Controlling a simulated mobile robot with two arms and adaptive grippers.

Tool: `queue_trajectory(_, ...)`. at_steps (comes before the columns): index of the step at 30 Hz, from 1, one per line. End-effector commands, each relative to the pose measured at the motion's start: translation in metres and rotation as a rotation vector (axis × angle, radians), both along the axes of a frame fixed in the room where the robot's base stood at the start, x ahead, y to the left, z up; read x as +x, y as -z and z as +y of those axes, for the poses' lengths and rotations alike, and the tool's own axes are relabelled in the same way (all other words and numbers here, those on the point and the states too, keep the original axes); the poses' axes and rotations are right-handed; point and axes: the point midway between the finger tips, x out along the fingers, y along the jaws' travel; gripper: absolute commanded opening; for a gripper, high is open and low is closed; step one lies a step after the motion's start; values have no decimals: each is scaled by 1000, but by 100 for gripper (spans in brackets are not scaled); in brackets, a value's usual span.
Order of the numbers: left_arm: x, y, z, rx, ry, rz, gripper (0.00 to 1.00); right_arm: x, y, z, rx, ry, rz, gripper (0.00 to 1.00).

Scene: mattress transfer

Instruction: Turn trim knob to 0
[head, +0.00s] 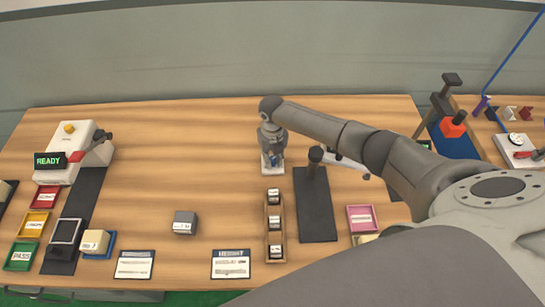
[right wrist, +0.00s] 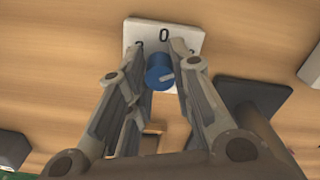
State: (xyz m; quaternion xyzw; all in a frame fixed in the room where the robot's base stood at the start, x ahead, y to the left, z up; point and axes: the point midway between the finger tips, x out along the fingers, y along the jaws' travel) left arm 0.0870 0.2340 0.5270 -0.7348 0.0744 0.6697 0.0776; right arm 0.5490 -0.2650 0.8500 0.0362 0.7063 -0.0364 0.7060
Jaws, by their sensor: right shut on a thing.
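The trim knob (right wrist: 159,76) is blue with a pale pointer line, which lies toward the right of its face in the right wrist view rather than straight up at the 0. It sits on a white plate (right wrist: 164,34) with a black 0 at the middle top and partly hidden marks to either side. My right gripper (right wrist: 160,58) has a finger on each side of the knob and is shut on it. In the head view my right gripper (head: 271,146) points down over the plate (head: 272,168), hiding much of it. My left gripper is not in view.
A wooden rack (head: 274,258) with several white-labelled blocks stands just in front of the plate. A dark base with a post (head: 316,215) is close on the right. A grey block (head: 185,222) lies to the left. The wooden table behind the rack's left is clear.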

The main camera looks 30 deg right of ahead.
Motion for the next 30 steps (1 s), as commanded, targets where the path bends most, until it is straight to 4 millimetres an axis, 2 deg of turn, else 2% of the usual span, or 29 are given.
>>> queue_trajectory(11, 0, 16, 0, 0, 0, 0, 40, 1, 3, -1, 0, -118, -2, 0)
queue_trajectory(30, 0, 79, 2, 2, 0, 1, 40, 1, 4, 0, -1, -690, -3, 0)
